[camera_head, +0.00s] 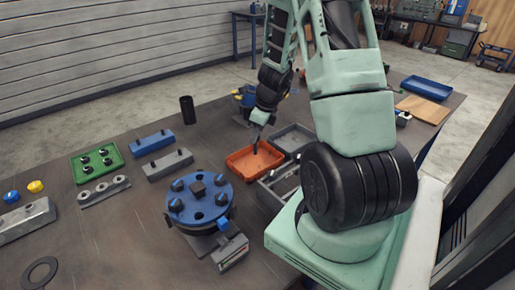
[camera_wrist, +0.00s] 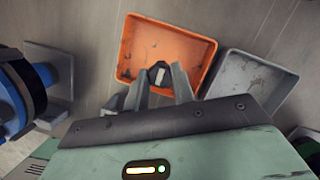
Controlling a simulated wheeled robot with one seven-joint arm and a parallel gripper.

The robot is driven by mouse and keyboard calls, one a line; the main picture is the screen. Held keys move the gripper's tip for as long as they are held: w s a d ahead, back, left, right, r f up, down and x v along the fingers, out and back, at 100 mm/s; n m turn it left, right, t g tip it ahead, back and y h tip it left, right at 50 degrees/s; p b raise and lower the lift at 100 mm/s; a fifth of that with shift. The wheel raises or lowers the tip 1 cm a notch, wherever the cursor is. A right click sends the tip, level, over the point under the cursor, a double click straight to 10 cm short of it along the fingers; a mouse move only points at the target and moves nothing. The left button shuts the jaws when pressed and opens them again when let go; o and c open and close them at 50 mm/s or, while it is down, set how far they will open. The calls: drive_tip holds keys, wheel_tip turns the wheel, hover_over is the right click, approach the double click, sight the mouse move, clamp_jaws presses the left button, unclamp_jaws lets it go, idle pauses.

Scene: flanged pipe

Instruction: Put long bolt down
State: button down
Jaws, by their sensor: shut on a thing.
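My gripper (camera_wrist: 160,88) is over the near edge of the orange tray (camera_wrist: 133,72) in the wrist view. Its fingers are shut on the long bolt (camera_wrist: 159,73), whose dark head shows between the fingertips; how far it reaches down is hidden. In the head view my gripper (camera_head: 258,128) points down over the orange tray (camera_head: 236,170), with a thin dark piece below it. I cannot tell whether the bolt touches the tray floor. The visible part of the tray looks empty.
A grey tray (camera_head: 293,136) stands right beside the orange one. The blue flange (camera_head: 206,213) with several dark bolts stands in front. A green tray (camera_head: 112,165) with several dark parts, grey and blue blocks (camera_head: 153,142), and a black cylinder (camera_head: 187,110) stand to the left.

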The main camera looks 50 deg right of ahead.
sight(256, 144)
drive_tip(key=shift+f+b, duration=0.4)
drive_tip(key=shift+f, duration=1.85)
drive_tip(key=shift+f, duration=0.2)
drive_tip(key=c, duration=1.2)
unclamp_jaws()
drive_tip(key=shift+o, duration=0.2)
drive_tip(key=shift+r, duration=0.1)
